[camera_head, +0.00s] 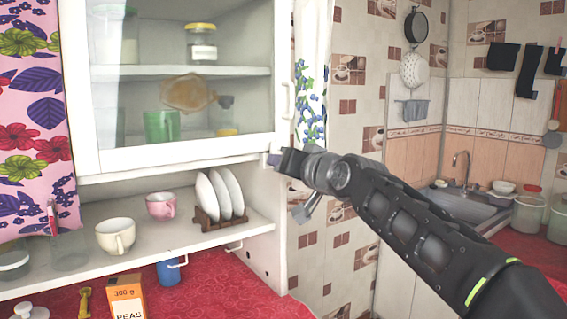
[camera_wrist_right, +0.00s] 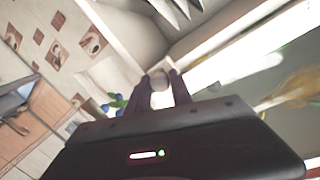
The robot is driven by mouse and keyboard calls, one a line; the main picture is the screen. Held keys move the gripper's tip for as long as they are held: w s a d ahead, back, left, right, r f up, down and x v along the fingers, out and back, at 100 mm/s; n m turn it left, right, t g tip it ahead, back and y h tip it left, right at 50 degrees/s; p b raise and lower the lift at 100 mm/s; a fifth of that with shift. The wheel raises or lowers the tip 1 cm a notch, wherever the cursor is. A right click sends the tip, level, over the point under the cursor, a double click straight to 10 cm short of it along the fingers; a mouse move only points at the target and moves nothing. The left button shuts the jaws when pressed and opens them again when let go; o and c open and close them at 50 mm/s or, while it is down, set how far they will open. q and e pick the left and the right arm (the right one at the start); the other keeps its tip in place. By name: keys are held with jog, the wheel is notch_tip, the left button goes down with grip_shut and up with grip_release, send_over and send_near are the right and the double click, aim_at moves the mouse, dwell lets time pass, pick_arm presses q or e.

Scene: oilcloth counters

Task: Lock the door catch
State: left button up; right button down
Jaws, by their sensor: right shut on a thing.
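The white cabinet door (camera_head: 180,154) with a glass pane and a white handle (camera_head: 288,100) looks closed against the cabinet front. My right gripper (camera_head: 274,159) is at the door's lower right corner, its arm coming in from the right. In the right wrist view my right gripper (camera_wrist_right: 164,90) is shut on a small, rounded, pale grey piece, the door catch (camera_wrist_right: 159,79), held between its two fingers. In the head view the gripper hides the catch, and I cannot tell its exact turn. My left gripper is not in view.
Below the door, an open shelf (camera_head: 150,245) holds cups and a rack of plates (camera_head: 222,199). A red counter (camera_head: 225,285) lies underneath with a blue mug (camera_head: 170,272) and a peas box (camera_head: 127,298). A sink (camera_head: 470,205) stands at the right.

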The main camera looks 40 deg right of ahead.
jog(key=shift+m, duration=0.3)
jog(key=c, duration=1.1)
grip_release()
jog(key=shift+c, duration=0.2)
jog(key=shift+s, duration=0.15)
jog(key=s+a+r+b, duration=0.1)
jog(key=s, duration=0.6)
jog(key=shift+s+b, duration=0.2)
jog(key=shift+b, duration=0.2)
jog(key=shift+a, duration=0.1)
